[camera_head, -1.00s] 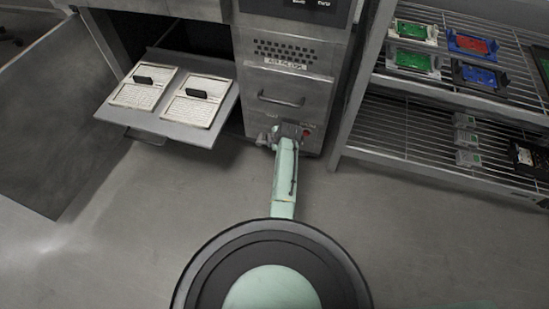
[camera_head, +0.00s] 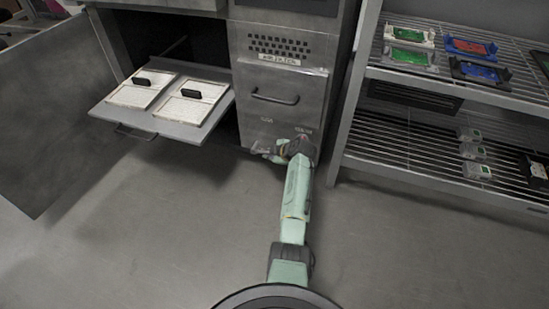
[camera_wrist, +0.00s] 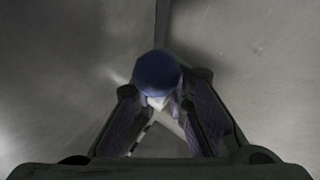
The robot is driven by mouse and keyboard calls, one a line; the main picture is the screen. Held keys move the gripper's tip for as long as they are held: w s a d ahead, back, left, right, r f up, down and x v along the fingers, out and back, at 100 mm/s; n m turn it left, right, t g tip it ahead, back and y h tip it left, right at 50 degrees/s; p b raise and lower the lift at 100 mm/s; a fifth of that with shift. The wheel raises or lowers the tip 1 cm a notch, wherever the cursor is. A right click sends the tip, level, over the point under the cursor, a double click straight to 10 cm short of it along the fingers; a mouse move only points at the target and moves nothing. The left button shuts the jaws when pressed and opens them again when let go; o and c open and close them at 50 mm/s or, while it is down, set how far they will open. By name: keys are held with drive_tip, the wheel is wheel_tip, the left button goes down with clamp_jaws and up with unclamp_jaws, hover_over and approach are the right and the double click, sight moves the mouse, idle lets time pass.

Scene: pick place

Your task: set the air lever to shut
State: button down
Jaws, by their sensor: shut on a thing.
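The air lever's blue rounded end (camera_wrist: 157,72) shows in the wrist view between my gripper's two fingers (camera_wrist: 160,105). The fingers are closed in on it, with a pale piece below it. In the head view my gripper (camera_head: 264,151) is at the lower front of the steel cabinet (camera_head: 270,107), below the drawer handle. My wrist and gripper cover the lever there, so its angle cannot be told. Small markings sit on the panel just above, too small to read.
A pulled-out shelf (camera_head: 145,122) with two white filter-like panels (camera_head: 191,101) sticks out at left, beside an open door (camera_head: 60,110). A wire rack (camera_head: 440,80) with coloured trays and small boxes stands at right. The floor in front is clear.

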drive_tip(key=shift+d+f, duration=0.25)
drive_tip(key=shift+d, duration=0.15)
drive_tip(key=c, duration=1.7)
unclamp_jaws()
drive_tip(key=shift+o, duration=0.5)
drive_tip(key=shift+a+r, duration=0.1)
drive_tip(key=shift+a, duration=0.05)
drive_tip(key=r, duration=1)
drive_tip(key=shift+w+d+r, duration=0.15)
drive_tip(key=shift+d+r, duration=0.05)
drive_tip(key=shift+r, duration=0.05)
drive_tip(key=s+a+r+p, duration=0.3)
drive_tip(key=s+r+p, duration=0.2)
drive_tip(key=r+p, duration=0.5)
drive_tip(key=shift+r+p, duration=0.35)
drive_tip(key=shift+p, duration=0.45)
